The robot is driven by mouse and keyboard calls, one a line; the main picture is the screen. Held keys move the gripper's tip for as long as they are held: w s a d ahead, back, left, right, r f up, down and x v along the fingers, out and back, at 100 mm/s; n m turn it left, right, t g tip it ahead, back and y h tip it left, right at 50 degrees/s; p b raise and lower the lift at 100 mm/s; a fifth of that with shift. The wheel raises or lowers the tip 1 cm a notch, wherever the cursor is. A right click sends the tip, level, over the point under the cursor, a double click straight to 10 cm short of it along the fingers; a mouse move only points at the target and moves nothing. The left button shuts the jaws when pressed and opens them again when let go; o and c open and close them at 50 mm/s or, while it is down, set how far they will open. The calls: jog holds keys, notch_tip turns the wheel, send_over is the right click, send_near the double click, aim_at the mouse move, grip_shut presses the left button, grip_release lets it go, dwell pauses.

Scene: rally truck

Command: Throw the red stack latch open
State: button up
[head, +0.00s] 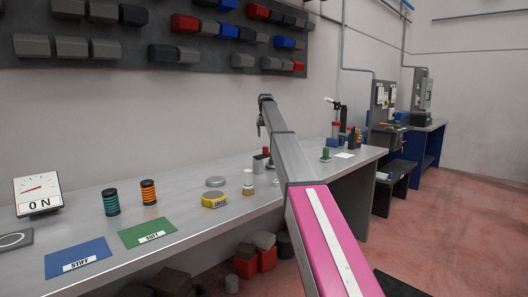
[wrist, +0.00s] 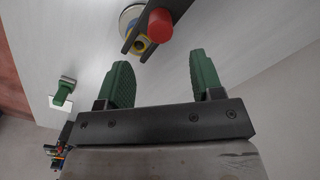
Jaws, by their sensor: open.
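A red round knob (wrist: 160,24) sits on a dark bar (wrist: 138,30) at the top of the wrist view. It looks like the red stack latch, but the rest of it is cut off. A yellow-rimmed part (wrist: 141,44) shows at the bar's near end. My gripper (wrist: 162,72) is open, with its green fingers apart and nothing between them. The knob lies beyond the fingertips, roughly in line with the gap, with no visible contact. In the head view a small red-topped piece (head: 266,152) stands on the bench below my gripper (head: 260,129); it may be the same latch.
The grey bench (head: 190,217) holds orange (head: 148,192) and teal (head: 111,202) coils, green (head: 147,232) and blue (head: 78,257) mats, a yellow block (head: 215,201) and a dial (head: 39,193). A green-handled piece (wrist: 63,90) stands left in the wrist view. Red and grey boxes lie under the bench.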

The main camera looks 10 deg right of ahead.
aim_at(265, 155)
notch_tip(265, 155, down, 10)
jog(key=shift+r, duration=0.15)
dwell(0.3)
grip_shut()
jog(key=shift+r, duration=0.1)
